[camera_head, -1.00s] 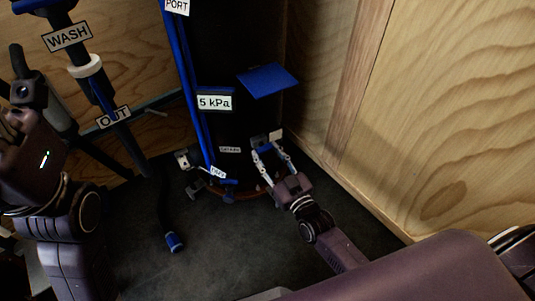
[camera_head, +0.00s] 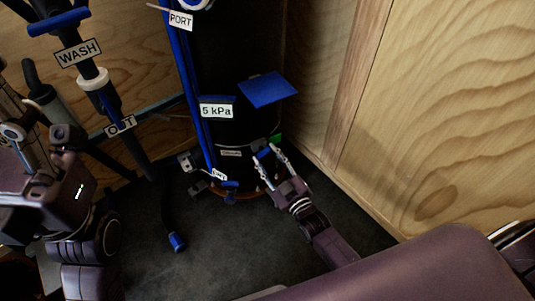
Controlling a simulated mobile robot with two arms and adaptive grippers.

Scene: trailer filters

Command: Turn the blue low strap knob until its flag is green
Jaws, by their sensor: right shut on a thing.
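The blue low strap knob (camera_head: 264,154) is low on the right side of the black cylinder (camera_head: 240,55). My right gripper (camera_head: 267,156) is shut on this knob, with one finger on each side of it. A small green flag (camera_head: 277,139) shows just above and right of the fingers. My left gripper (camera_head: 12,135) is at the left edge, away from the knob, and whether it is open is unclear.
A 5 kPa label (camera_head: 216,111) and a blue plate (camera_head: 268,90) are on the cylinder above the knob. WASH (camera_head: 77,53) and OUT (camera_head: 120,125) labels mark pipes at the left. A blue-tipped hose (camera_head: 177,242) hangs over the dark floor. A wooden wall (camera_head: 440,120) stands close on the right.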

